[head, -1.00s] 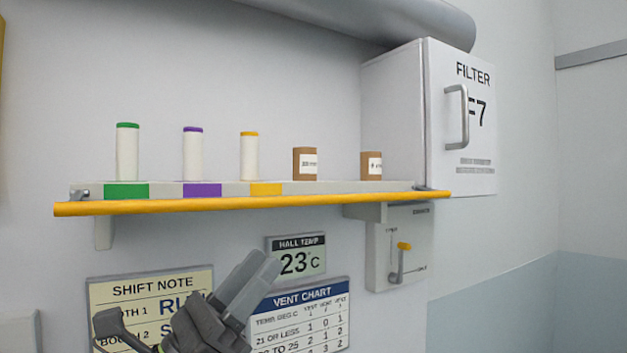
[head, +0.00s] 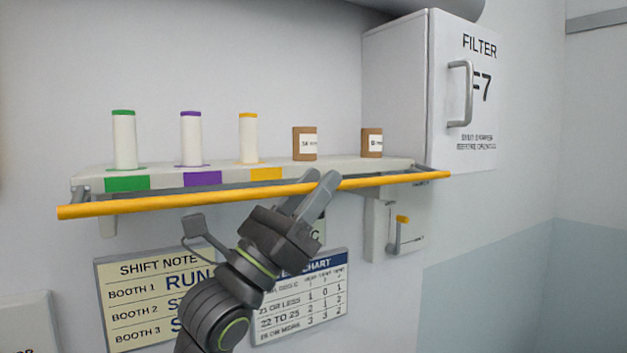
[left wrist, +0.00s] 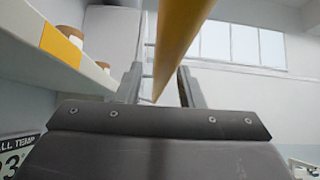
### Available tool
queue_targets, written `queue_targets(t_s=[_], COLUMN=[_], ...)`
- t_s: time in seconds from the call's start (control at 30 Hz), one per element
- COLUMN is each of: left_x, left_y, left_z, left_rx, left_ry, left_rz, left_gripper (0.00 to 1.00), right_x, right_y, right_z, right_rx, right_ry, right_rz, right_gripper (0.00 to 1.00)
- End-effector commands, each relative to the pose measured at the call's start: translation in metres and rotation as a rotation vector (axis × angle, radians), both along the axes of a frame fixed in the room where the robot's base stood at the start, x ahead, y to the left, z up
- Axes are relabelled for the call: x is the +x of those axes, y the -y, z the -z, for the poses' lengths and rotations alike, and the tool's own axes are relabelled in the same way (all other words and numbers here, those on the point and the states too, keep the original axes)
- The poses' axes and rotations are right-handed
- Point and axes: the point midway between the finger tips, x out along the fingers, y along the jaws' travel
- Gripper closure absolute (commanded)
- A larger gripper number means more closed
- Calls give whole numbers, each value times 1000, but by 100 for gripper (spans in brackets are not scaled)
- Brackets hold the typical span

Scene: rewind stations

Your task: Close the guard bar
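The guard bar (head: 200,199) is a long yellow rod along the front of the shelf, at about the height of its front edge. A grey bracket shows at its left end, and a narrow dark gap shows between bar and shelf. My left gripper (head: 317,187) is at the bar, right of its middle, with its fingers reaching up over it. In the left wrist view the bar (left wrist: 182,35) runs in line between the two separated fingers (left wrist: 160,88). The fingers look open; I cannot tell whether they touch the bar. My right gripper is not in view.
The shelf (head: 225,172) holds green, purple and yellow-topped spools and two brown labelled rolls. A white filter cabinet (head: 395,90) stands at its right end. Below it is a box with a yellow-knobbed lever (head: 402,219). A shift note (head: 150,290) and vent chart (head: 300,300) hang below.

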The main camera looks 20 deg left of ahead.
Motion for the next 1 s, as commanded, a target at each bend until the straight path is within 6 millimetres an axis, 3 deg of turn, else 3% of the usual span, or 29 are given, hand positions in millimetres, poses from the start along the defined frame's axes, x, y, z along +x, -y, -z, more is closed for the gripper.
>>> queue_targets(t_s=[0.23, 0.5, 0.83, 1.0], left_x=[0, 0, 2, 14], left_y=[0, 0, 0, 1], left_z=[0, 0, 0, -3], left_rx=[0, 0, -3, -31], left_ry=[0, 0, -3, -24], left_rz=[0, 0, 0, 1], left_gripper=[66, 100, 100, 100], right_x=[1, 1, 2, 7], right_y=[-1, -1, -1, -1], right_z=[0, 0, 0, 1], right_rx=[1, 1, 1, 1], right_ry=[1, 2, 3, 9], right_rz=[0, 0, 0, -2], right_gripper=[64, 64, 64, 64])
